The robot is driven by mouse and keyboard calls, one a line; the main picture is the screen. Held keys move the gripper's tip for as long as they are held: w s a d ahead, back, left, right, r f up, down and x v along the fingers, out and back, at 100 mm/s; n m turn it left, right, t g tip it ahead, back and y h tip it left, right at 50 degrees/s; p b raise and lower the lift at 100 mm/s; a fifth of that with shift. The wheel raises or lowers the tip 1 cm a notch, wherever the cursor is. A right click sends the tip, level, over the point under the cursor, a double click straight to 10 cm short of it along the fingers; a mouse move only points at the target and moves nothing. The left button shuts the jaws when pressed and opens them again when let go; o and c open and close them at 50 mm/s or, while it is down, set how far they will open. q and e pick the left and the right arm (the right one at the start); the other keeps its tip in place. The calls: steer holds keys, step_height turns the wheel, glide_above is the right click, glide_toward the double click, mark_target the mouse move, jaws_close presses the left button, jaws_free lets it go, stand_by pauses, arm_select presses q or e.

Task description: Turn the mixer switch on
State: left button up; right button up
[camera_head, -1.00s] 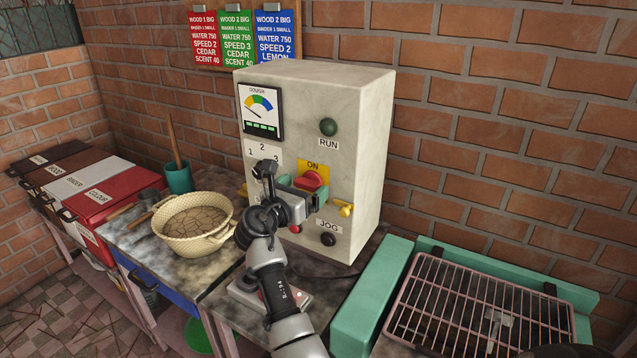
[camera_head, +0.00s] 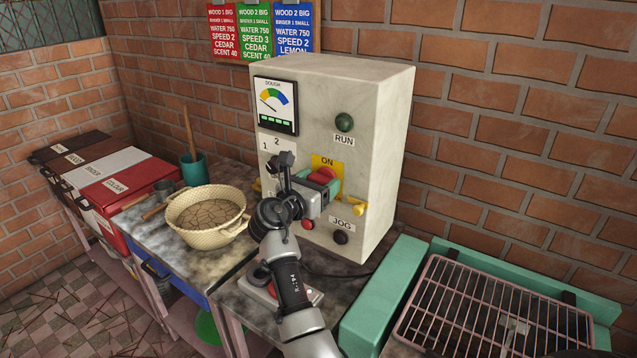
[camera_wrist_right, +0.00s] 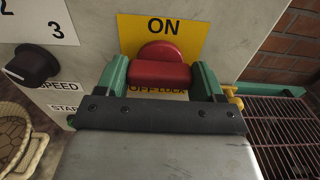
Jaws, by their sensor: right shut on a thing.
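The mixer control box (camera_head: 385,130) is a pale, upright cabinet against the brick wall. Its red switch (camera_head: 323,175) sits on a yellow plate (camera_head: 327,160) marked ON. In the right wrist view, the red switch (camera_wrist_right: 160,70) stands between the two green fingers, with ON printed above it and OFF LOCK partly hidden below. My right gripper (camera_head: 325,185) is at the front of the box, shut on the red switch; it also shows in the right wrist view (camera_wrist_right: 162,80). My left gripper is not in view.
A green RUN button (camera_head: 344,122), a black JOG button (camera_head: 340,237) and a yellow lever (camera_head: 352,206) are close around my gripper. A wire rack (camera_head: 490,310) lies at the right.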

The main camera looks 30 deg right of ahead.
steer(key=m+b, duration=0.1)
steer(key=m, duration=0.3)
steer(key=shift+f, duration=0.1)
steer(key=m+b, duration=0.2)
steer(key=m, duration=0.2)
steer(key=shift+m, duration=0.3)
steer(key=m+b, duration=0.4)
steer(key=m, duration=0.1)
steer(key=shift+f, duration=0.15)
steer(key=shift+s+m+b, duration=0.1)
steer(key=shift+m+b, duration=1.2)
steer(key=shift+m, duration=0.8)
steer(key=shift+r, duration=0.2)
steer(key=o, duration=0.9)
steer(key=shift+o, duration=0.2)
